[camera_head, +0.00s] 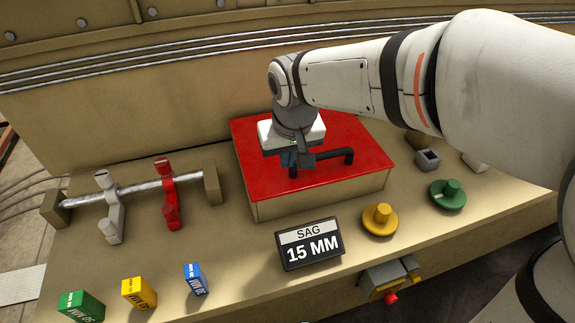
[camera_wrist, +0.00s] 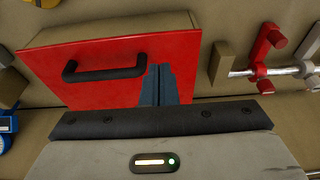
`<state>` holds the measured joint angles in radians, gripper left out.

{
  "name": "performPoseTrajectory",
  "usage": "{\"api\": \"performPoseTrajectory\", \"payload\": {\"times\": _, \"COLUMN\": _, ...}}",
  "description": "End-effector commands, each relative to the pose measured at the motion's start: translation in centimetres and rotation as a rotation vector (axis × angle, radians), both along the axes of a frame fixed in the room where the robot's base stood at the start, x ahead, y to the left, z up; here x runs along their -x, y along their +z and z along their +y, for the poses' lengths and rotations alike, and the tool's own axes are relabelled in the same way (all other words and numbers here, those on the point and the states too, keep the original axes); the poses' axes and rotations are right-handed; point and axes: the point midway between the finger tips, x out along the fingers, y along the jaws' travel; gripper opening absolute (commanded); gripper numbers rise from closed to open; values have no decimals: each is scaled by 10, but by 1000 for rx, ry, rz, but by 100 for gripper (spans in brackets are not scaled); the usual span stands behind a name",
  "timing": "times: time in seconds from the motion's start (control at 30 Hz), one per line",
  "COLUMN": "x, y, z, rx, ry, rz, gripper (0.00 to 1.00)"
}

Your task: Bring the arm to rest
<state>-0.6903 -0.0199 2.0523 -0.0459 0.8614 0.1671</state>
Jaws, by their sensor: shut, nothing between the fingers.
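My arm reaches in from the right in the head view, its wrist bent down over a red lid (camera_head: 355,130) with a black handle (camera_head: 335,157). My gripper (camera_head: 289,160) points down near the handle's left end, its fingers shut and empty. In the wrist view the dark blue-grey fingers (camera_wrist: 160,70) are together in front of the red lid (camera_wrist: 120,50), just right of the black handle (camera_wrist: 105,72). I cannot tell whether the fingertips touch the lid.
A rail with a white lever (camera_head: 110,205) and a red lever (camera_head: 169,195) is at left. Green (camera_head: 80,306), yellow (camera_head: 138,293) and blue (camera_head: 195,279) blocks stand in front. A "SAG 15 MM" display (camera_head: 309,244) and yellow (camera_head: 379,219) and green (camera_head: 447,195) knobs are nearer right.

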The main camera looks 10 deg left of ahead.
Motion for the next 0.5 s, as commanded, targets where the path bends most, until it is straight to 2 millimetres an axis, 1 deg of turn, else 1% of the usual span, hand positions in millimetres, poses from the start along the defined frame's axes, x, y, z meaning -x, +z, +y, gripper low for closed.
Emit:
{"api": "performPoseTrajectory", "payload": {"times": 0.1, "x": 2, "y": 6, "z": -1, "rx": -1, "ry": 0, "rz": -1, "gripper": 0}}
{"api": "performPoseTrajectory", "payload": {"times": 0.23, "x": 2, "y": 7, "z": -3, "rx": 0, "ry": -3, "rz": 0, "gripper": 0}}
{"api": "performPoseTrajectory", "payload": {"times": 0.3, "x": 1, "y": 9, "z": -13, "rx": -1, "ry": -19, "rz": -2, "gripper": 0}}
{"api": "performPoseTrajectory", "payload": {"times": 0.37, "x": 0, "y": 10, "z": -30, "rx": -2, "ry": -47, "rz": -4, "gripper": 0}}
{"api": "performPoseTrajectory", "payload": {"times": 0.47, "x": 2, "y": 13, "z": -76, "rx": -5, "ry": -124, "rz": -9, "gripper": 0}}
{"api": "performPoseTrajectory", "payload": {"times": 0.5, "x": 5, "y": 14, "z": -98, "rx": -5, "ry": -164, "rz": -11, "gripper": 0}}
